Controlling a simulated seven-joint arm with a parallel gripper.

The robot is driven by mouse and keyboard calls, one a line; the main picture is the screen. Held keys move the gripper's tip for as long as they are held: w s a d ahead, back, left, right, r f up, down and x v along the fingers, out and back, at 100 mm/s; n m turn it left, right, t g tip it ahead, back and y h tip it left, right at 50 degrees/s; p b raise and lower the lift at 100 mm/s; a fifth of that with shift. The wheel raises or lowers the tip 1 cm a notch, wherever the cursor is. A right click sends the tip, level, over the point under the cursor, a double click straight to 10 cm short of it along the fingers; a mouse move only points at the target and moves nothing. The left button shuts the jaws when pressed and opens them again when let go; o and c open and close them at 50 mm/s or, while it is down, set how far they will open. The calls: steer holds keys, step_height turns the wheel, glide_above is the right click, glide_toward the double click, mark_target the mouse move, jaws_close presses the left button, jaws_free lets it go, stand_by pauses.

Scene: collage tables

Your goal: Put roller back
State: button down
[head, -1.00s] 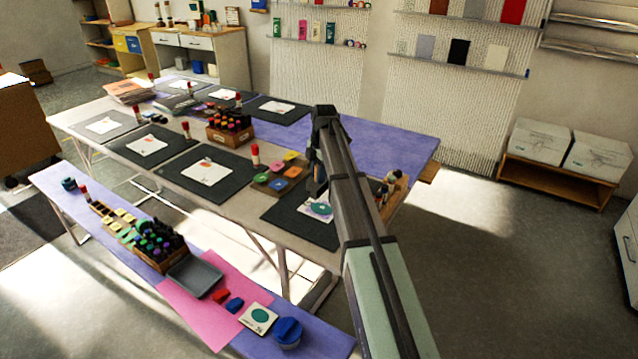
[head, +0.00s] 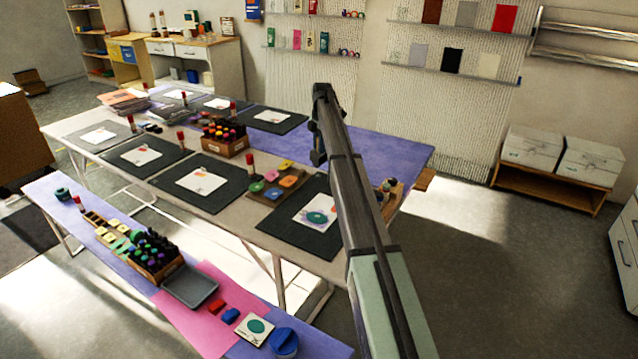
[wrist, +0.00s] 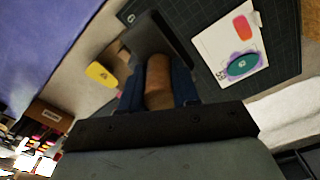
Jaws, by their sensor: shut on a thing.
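My gripper (wrist: 158,92) is shut on the roller (wrist: 158,85). In the wrist view the roller shows as a brown cylindrical part between the two blue-sided fingers, with a wide dark part (wrist: 158,35) beyond it. In the head view my gripper (head: 317,148) hangs above the table near the right-hand dark mat (head: 300,240); the roller is too small and dark there to make out. A white card (head: 312,205) with a teal and purple print lies on that mat, and a teal oval piece (wrist: 243,66) lies on the card.
A wooden holder (head: 396,196) with small tools stands at the table's right end. Coloured ink pads (head: 290,181) sit left of the mat, and a box of bottles (head: 226,147) stands behind them. The front bench (head: 315,345) holds a grey tray (head: 190,287). Purple cloth (head: 385,155) behind is clear.

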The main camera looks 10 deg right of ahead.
steer(key=shift+w+d+r, duration=0.1)
steer(key=shift+w, duration=0.35)
steer(key=shift+s+f, duration=0.15)
steer(key=shift+f, duration=0.25)
step_height(320, 180, down, 9)
steer(key=shift+f, duration=0.15)
steer(key=shift+f, duration=0.35)
steer(key=shift+s+f, duration=0.1)
steer(key=shift+f, duration=0.2)
steer(key=c, duration=0.9)
jaws_free()
steer(key=shift+o, duration=0.4)
steer(key=shift+r, duration=0.45)
steer(key=r, duration=1.2)
steer(key=shift+d+r, duration=0.25)
